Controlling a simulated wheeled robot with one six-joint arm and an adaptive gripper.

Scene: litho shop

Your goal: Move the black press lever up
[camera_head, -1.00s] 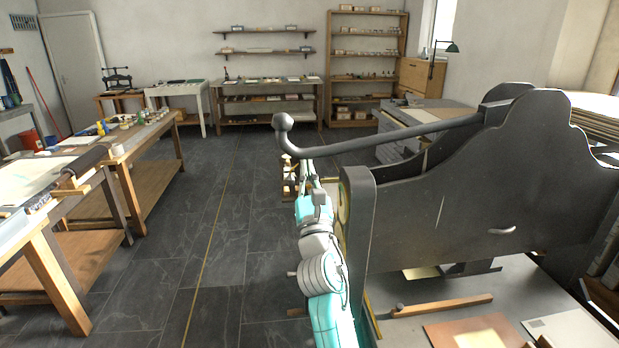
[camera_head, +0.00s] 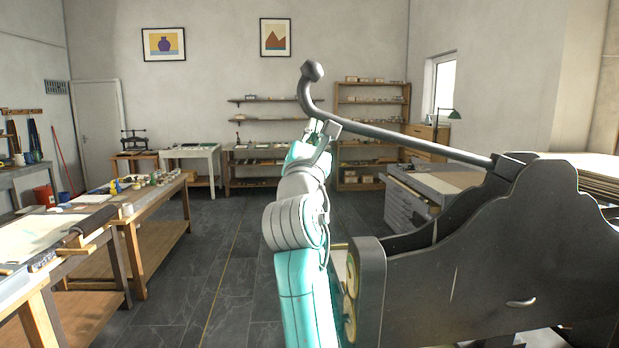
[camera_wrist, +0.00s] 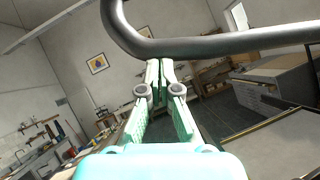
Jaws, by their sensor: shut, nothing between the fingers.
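The black press lever (camera_head: 420,142) runs from the dark press body (camera_head: 470,275) up and left to a knobbed, curved end (camera_head: 312,72). It slopes upward away from its pivot. My gripper (camera_head: 322,126) is just under the lever near its bend, at or very near contact. In the wrist view the lever (camera_wrist: 225,42) crosses the top of the picture, just above my fingertips (camera_wrist: 160,66). The fingers are shut with nothing between them, and the lever lies outside them. Whether the fingertips touch it I cannot tell.
Wooden work tables (camera_head: 130,225) stand on the left. A grey drawer cabinet (camera_head: 410,205) stands behind the press. Shelves (camera_head: 370,120) and framed pictures line the far wall. The floor (camera_head: 215,260) between the tables and the press is clear.

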